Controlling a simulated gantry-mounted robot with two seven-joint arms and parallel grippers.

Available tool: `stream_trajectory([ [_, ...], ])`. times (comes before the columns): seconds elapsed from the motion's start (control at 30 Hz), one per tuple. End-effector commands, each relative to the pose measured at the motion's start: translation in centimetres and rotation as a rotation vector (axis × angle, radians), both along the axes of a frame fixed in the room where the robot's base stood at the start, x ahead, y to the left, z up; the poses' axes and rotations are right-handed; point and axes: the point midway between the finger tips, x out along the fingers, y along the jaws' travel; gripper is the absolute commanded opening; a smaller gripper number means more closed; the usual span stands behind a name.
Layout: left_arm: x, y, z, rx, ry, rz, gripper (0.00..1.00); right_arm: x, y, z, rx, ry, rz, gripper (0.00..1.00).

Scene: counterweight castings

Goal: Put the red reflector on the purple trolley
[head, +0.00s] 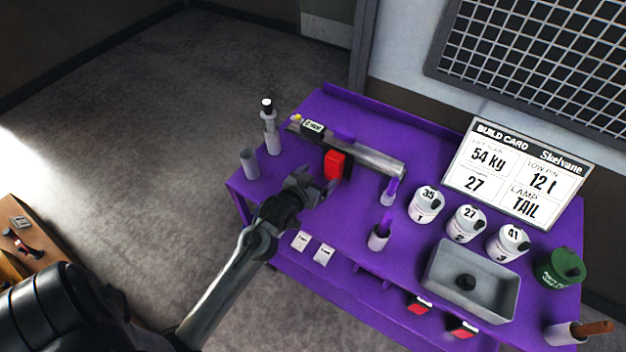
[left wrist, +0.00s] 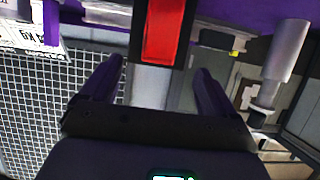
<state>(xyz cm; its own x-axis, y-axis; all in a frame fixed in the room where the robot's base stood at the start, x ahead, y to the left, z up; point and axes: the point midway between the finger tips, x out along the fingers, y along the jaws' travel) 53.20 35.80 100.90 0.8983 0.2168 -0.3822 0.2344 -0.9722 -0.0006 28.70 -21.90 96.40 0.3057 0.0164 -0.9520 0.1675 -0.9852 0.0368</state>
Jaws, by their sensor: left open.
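The red reflector (head: 334,165), with a black surround, sits against the grey bar (head: 375,160) on the purple trolley (head: 340,222). Whether it is fixed to the bar or only touching it, I cannot tell. My left gripper (head: 312,187) is over the trolley's left part, just short of the reflector. In the left wrist view the reflector (left wrist: 163,32) lies ahead, between the lines of the two spread fingers (left wrist: 158,80). The jaws are open and empty. My right gripper is not in view.
White numbered canisters (head: 466,224), a grey tray (head: 440,285) and a green canister (head: 558,268) stand on the trolley's right. A bottle (head: 269,130) and a grey cylinder (head: 250,163) stand at its left end. A build card (head: 515,172) leans behind. Open floor lies left.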

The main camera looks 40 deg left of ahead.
Motion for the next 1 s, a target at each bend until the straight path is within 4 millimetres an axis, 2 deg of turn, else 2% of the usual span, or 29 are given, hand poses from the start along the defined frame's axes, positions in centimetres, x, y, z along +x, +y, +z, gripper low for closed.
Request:
stream_trajectory([
  [0.2, -2.3, -0.9, 0.5, -0.001, 0.021, -0.009, 0.89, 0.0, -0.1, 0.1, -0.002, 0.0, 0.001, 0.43],
  [0.33, -4.7, -3.1, -0.5, -0.005, 0.132, -0.062, 0.89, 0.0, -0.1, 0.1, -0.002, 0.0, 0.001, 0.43],
  [0.47, -9.3, -6.8, -2.4, -0.01, 0.335, -0.152, 0.89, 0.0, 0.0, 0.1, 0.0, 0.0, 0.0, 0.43],
  [0.6, -15.6, -10.5, -3.9, -0.008, 0.573, -0.249, 0.89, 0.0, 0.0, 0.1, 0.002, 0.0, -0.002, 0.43],
  [0.7, -19.7, -12.3, -4.4, -0.006, 0.714, -0.305, 0.89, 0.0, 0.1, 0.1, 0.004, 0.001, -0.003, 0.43],
  [0.83, -23.2, -13.6, -4.4, -0.001, 0.83, -0.348, 0.89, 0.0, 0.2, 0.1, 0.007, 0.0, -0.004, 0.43],
  [0.9, -24.2, -13.9, -4.4, 0.0, 0.861, -0.359, 0.89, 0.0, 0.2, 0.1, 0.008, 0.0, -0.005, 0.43],
  [1.0, -24.7, -14.0, -4.4, 0.001, 0.877, -0.364, 0.89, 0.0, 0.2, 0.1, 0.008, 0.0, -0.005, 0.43],
])
